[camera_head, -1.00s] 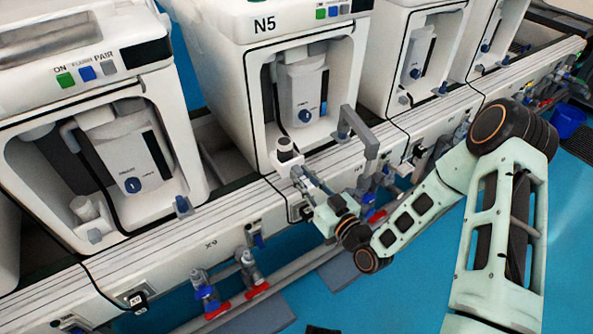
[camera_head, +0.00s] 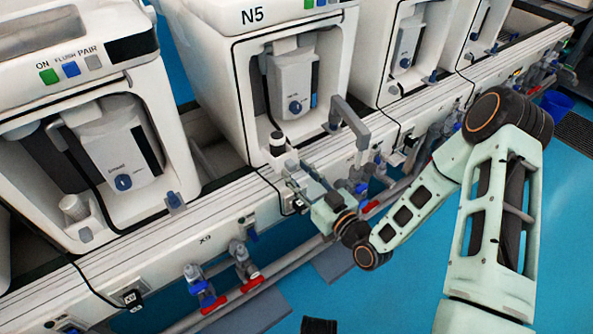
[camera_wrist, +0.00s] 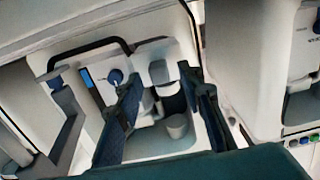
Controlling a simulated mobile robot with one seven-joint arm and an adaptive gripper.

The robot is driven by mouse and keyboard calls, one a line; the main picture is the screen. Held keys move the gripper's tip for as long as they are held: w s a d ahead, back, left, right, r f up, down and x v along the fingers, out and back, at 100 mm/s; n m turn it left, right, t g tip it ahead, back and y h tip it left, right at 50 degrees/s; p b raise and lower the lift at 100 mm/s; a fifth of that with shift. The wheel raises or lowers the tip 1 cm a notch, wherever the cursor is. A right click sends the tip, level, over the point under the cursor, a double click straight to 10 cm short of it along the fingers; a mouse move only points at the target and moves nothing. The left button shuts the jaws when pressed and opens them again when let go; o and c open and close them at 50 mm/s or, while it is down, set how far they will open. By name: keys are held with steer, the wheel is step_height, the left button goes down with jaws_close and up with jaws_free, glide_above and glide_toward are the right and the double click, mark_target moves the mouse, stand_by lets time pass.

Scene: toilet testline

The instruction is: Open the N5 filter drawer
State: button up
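The N5 unit (camera_head: 222,75) is a white housing with a black-edged opening, left of centre in the head view. Inside is a pale box with a blue knob (camera_head: 294,82), which also shows in the wrist view (camera_wrist: 115,76). A small white cylinder with a black top (camera_head: 278,143) stands at the opening's front left. I cannot tell which part is the filter drawer. My gripper (camera_head: 292,172) is just in front of this cylinder. In the wrist view its dark fingers (camera_wrist: 163,110) are apart, with the cylinder (camera_wrist: 172,100) showing between them. I see no contact.
A grey bent bracket (camera_head: 348,122) stands right of the opening. Similar units (camera_head: 125,150) flank N5. A white rail (camera_head: 225,207) runs along the front, with red and blue valves (camera_head: 205,290) below it. Blue floor (camera_head: 415,270) is open in front.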

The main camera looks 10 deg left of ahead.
steer(key=v, duration=1.1)
